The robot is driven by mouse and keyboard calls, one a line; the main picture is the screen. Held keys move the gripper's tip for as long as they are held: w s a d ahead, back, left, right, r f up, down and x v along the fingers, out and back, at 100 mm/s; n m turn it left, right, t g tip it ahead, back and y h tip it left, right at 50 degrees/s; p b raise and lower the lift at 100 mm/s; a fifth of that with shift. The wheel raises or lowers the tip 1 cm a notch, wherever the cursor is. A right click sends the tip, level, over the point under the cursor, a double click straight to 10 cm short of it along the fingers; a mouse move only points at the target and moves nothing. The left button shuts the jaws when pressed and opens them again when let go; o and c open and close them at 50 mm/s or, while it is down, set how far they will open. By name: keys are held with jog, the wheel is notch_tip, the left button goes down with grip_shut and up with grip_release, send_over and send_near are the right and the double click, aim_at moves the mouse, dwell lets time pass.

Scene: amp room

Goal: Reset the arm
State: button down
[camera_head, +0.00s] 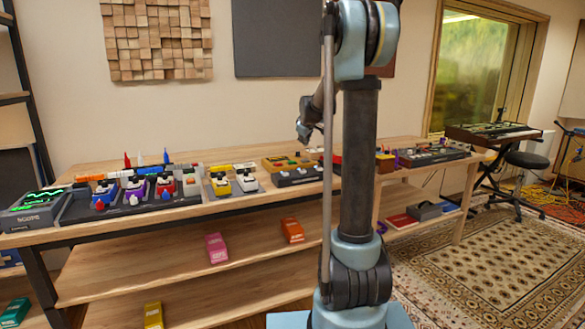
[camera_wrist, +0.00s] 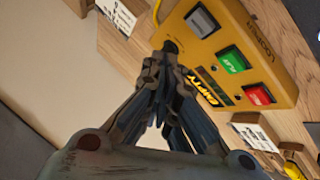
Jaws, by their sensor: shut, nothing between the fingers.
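My arm (camera_head: 360,150) stands upright in front of the shelf bench in the head view, with its upper links reaching toward the bench. My gripper (camera_wrist: 170,58) shows in the wrist view with its dark fingers together, shut and empty. Its tips are in front of a yellow box (camera_wrist: 240,40) with grey, green and red buttons; whether they touch it cannot be told. In the head view my gripper (camera_head: 304,132) is small, above the bench top and left of the arm column.
The wooden bench (camera_head: 150,245) carries several pedals and devices, including a dark grey unit (camera_head: 38,212) at the left end. Pink (camera_head: 216,248) and orange (camera_head: 292,230) pedals lie on its lower shelf. A stool (camera_head: 526,160) and keyboard (camera_head: 492,132) stand at the right; the rug (camera_head: 490,255) is largely clear.

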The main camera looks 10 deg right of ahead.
jog(key=s+f+m+g, duration=0.2)
jog(key=s+f, duration=0.4)
jog(key=s, duration=1.2)
jog(key=s+f+m+g, duration=0.2)
jog(key=s+f, duration=0.4)
jog(key=s, duration=1.3)
jog(key=s+d+f+m+g, duration=0.1)
jog(key=s+f+m, duration=0.3)
jog(key=s, duration=1.4)
notch_tip(320, 180, down, 2)
jog(key=shift+s+f+m+g, duration=0.25)
jog(key=shift+s+m+g, duration=0.1)
jog(key=shift+g, duration=0.55)
jog(key=shift+w+f, duration=0.2)
jog(key=shift+w, duration=0.3)
